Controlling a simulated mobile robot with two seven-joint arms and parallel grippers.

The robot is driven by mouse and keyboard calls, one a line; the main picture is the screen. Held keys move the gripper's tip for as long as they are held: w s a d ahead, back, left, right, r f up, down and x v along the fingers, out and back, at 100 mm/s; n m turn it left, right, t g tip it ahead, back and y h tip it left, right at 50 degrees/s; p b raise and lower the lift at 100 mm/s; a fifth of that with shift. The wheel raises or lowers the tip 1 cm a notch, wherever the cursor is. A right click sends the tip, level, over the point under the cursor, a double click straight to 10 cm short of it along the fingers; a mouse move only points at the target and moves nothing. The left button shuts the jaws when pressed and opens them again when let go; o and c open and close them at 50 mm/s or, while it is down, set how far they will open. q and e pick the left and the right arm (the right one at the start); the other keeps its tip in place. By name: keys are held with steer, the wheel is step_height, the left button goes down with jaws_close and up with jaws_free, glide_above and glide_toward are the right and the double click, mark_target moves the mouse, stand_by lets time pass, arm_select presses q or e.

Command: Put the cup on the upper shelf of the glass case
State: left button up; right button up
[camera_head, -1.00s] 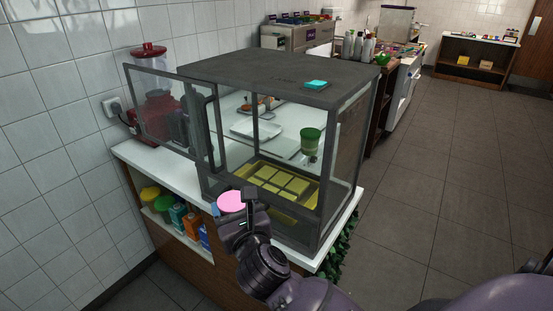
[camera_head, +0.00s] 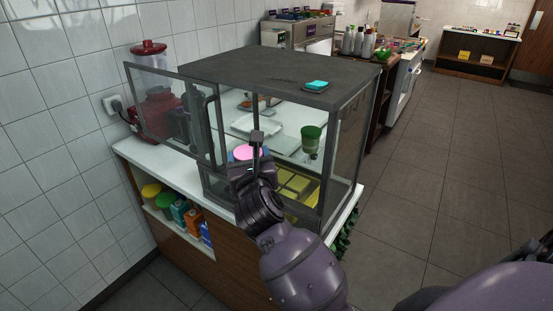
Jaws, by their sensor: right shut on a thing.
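The glass case (camera_head: 285,68) stands on the counter, its framed glass door (camera_head: 160,110) swung open to the left. My right gripper (camera_head: 255,152) is shut on the cup (camera_head: 246,151), of which a round pink top shows. They are at the open front of the case, around the height of the upper shelf. The gripper hides the cup's lower part, and I cannot tell how far inside it is. A green cup (camera_head: 311,133) and a white tray (camera_head: 252,124) are on the upper shelf. My left gripper is not in view.
A yellow tray (camera_head: 297,186) lies in the lower part of the case. A red blender (camera_head: 153,90) stands behind the open door. Dark frame posts border the opening. Several colored containers (camera_head: 180,212) sit in the counter's front shelf.

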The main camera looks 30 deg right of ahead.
steer(key=w+d, duration=0.4)
steer(key=d, duration=0.6)
steer(key=f, duration=0.6)
steer(key=shift+a+f, duration=0.1)
steer(key=shift+a, duration=0.2)
steer(key=shift+d+f, duration=0.2)
steer(key=shift+f, duration=0.25)
steer(key=shift+f, duration=0.2)
steer(key=o, duration=1)
steer(key=shift+c, duration=0.2)
steer(key=shift+r, duration=0.15)
